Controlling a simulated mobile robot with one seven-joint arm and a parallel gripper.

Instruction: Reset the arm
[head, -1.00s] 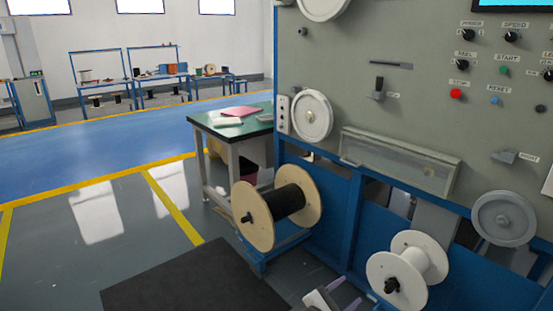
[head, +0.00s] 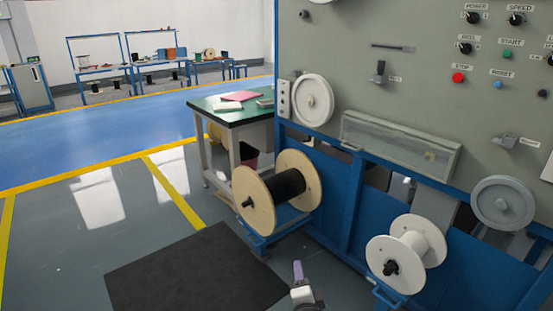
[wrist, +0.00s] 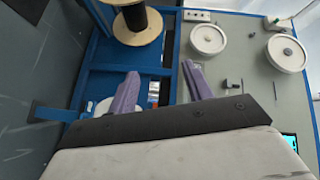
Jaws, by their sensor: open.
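My gripper (wrist: 162,84) shows in the wrist view with its two purple fingers spread apart and nothing between them. In the head view part of my gripper (head: 298,272) shows at the bottom, with one purple finger pointing up, in front of the machine and left of the white spool (head: 418,243). The rest of my arm is cut off by the lower edge.
The grey machine panel (head: 420,95) with knobs and buttons stands on a blue frame (head: 345,215) at right. A wooden spool with black cable (head: 255,200) sits low at its left end. A green-topped table (head: 225,112) stands behind. A black mat (head: 190,275) and open floor lie left.

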